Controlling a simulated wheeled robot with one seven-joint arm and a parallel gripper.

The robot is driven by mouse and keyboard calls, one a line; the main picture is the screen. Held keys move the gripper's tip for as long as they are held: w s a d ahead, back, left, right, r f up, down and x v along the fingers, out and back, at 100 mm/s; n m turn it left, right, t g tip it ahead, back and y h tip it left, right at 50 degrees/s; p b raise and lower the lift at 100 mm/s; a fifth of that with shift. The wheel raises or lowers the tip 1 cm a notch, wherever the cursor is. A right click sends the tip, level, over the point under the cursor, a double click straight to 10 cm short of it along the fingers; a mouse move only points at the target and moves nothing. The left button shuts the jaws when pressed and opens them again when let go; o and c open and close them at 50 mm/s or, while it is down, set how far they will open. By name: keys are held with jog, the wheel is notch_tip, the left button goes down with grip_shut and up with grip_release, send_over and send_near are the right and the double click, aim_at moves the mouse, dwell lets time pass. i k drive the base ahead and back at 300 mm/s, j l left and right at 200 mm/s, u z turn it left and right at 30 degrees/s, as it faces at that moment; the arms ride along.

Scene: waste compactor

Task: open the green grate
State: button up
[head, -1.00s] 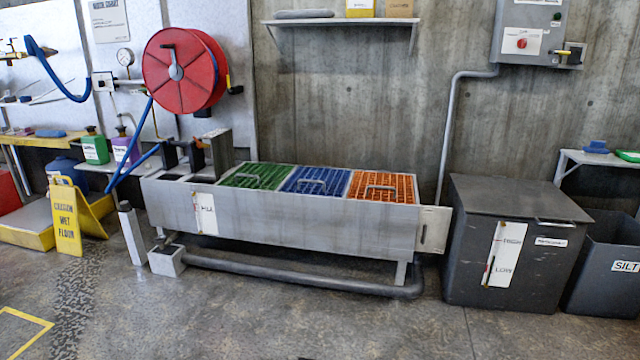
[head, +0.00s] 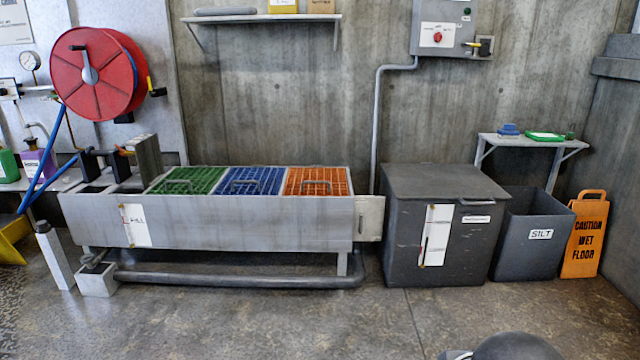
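The green grate (head: 188,181) lies flat and closed in the top of a long grey metal trough (head: 210,222), at the left of three grates. A grey handle (head: 176,184) shows on it. The blue grate (head: 256,181) sits in the middle and the orange grate (head: 318,182) at the right, each with a similar handle. My gripper is not in view. A dark rounded shape at the bottom edge, right of centre, looks like part of my arm, far from the trough.
A red hose reel (head: 98,74) hangs above the trough's left end. A pipe (head: 240,281) runs low along the trough's front. A lidded dark bin (head: 440,228), a silt bin (head: 532,240) and an orange sign (head: 584,235) stand right. The front floor is clear.

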aim_at(196, 181)
jog(key=i+j+u, duration=0.15)
jog(key=i+j, duration=0.2)
jog(key=i, duration=0.3)
jog(key=i+j+u, duration=0.1)
jog(key=i+j, duration=0.2)
jog(key=i, duration=0.35)
jog(key=i+j+u, duration=0.15)
jog(key=i, duration=0.5)
jog(key=i+j+u, duration=0.1)
jog(key=i+j, duration=0.2)
jog(key=i, duration=0.4)
jog(key=i+j+u, duration=0.15)
jog(key=i, duration=0.5)
